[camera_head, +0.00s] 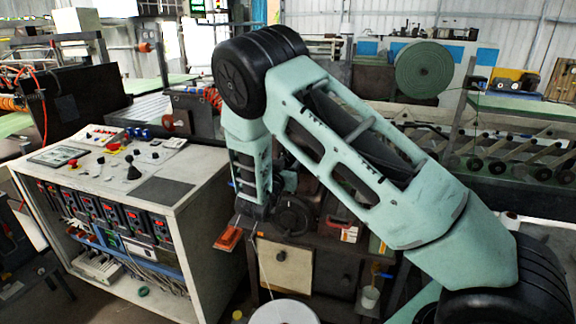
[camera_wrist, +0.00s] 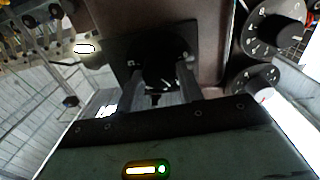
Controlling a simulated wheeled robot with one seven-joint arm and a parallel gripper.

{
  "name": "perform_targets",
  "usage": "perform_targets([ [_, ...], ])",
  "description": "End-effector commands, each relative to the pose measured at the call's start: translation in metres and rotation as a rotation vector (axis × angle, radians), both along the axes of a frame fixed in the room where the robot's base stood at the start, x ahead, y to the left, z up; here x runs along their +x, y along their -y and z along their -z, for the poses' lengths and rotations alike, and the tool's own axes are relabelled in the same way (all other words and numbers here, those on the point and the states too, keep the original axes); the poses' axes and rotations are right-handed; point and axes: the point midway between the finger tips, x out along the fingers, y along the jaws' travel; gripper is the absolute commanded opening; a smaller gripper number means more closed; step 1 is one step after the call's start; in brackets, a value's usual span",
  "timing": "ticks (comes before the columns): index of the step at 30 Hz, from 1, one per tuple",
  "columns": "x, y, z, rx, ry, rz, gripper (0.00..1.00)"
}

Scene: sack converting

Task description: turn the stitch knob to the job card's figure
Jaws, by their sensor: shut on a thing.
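In the wrist view my gripper (camera_wrist: 161,82) is shut on a dark knob (camera_wrist: 158,66) on a black square plate (camera_wrist: 120,48). A few pale marks show beside the knob, too small and dark to read, and its pointer cannot be made out. Which knob is the stitch knob cannot be told from lettering. Two more black knobs with white scale marks, an upper one (camera_wrist: 272,28) and a lower one (camera_wrist: 254,80), stand at the right, apart from my fingers. In the head view my arm hides most of the work spot. I cannot make out a job card with a readable figure.
A white control console (camera_head: 140,185) with buttons, a lever and red displays stands at the left in the head view. A dark cabinet with a cream panel (camera_head: 285,265) stands below my arm. An orange piece (camera_head: 229,238) sits close by. A green roll (camera_head: 424,69) is behind.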

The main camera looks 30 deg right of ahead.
Motion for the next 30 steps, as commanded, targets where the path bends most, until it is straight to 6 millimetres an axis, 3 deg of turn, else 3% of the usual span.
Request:
perform_targets([
  [11,-0.0005,0.0008,0.0058,0.122,0.159,0.001,0.14],
  [30,-0.0022,0.002,0.0075,0.493,0.635,0.002,0.14],
])
